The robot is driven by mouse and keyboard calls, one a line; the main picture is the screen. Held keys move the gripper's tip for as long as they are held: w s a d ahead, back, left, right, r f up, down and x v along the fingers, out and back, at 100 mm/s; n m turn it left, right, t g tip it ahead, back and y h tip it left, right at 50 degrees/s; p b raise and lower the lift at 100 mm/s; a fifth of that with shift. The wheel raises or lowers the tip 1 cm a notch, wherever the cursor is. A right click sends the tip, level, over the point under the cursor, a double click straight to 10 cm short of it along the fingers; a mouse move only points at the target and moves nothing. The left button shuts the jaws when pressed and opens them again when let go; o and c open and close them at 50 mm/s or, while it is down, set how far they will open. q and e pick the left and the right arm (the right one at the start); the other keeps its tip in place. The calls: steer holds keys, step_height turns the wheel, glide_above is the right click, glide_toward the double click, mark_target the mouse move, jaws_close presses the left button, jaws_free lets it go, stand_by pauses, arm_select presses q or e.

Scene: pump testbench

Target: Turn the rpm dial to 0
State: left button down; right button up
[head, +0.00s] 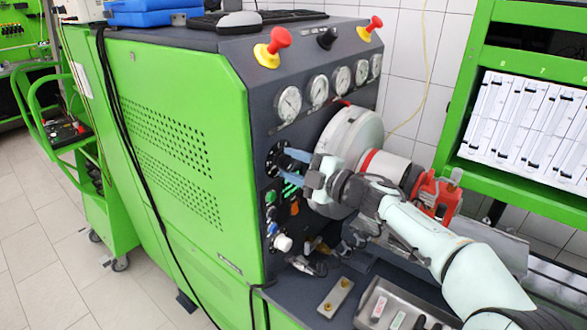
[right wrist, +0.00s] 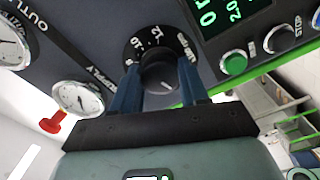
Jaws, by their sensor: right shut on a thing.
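The rpm dial (right wrist: 160,75) is a black round knob with a white pointer line, set on a black scale plate (right wrist: 150,42) with white numbers. In the head view the dial plate (head: 275,160) sits on the dark front panel of the green testbench. My right gripper (right wrist: 158,85) has its two blue fingers on either side of the knob and is shut on it. In the head view my right gripper (head: 290,162) reaches the panel from the right, and the fingers partly cover the dial. The pointer's exact reading cannot be told. My left gripper is not in view.
Pressure gauges (head: 289,103) line the panel above. A large grey drum (head: 350,135) stands close behind my right arm.

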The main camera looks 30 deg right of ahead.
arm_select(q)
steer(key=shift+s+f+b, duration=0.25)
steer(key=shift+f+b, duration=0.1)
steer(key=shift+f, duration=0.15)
arm_select(e)
steer(key=shift+n, duration=1.2)
steer(key=shift+d, duration=0.1)
steer(key=o, duration=1.1)
steer(key=shift+c, duration=0.2)
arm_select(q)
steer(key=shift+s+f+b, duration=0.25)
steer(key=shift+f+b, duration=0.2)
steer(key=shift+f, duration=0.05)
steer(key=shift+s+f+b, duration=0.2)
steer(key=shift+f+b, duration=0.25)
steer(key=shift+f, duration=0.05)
arm_select(e)
steer(key=v, duration=1.3)
steer(key=shift+s, duration=0.2)
